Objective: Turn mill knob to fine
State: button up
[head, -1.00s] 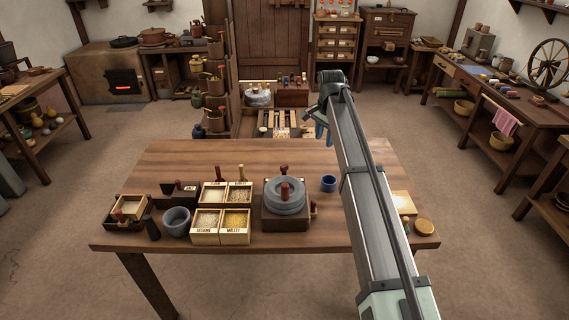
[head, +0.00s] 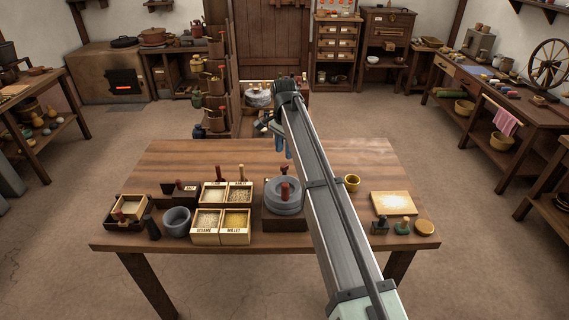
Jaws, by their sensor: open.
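The mill (head: 285,207) is a round grey stone with a red upright handle on a dark wooden base, in the middle of the table. The knob on the right side of its base is hidden behind my arm. My gripper (head: 283,149) has blue fingers pointing down. In the picture it shows just above the mill, over the far part of the table, apart from the mill. It is open and I see nothing between its fingers.
Left of the mill stand boxes of grain (head: 221,222) with scoops, and a grey mortar (head: 177,221). Right of my arm are a yellow cup (head: 352,183), a pale board (head: 393,204) and small stamps (head: 380,226). The far left tabletop is clear (head: 190,155).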

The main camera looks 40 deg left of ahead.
aim_at(284, 165)
jog(key=shift+f, duration=3.15)
grip_shut()
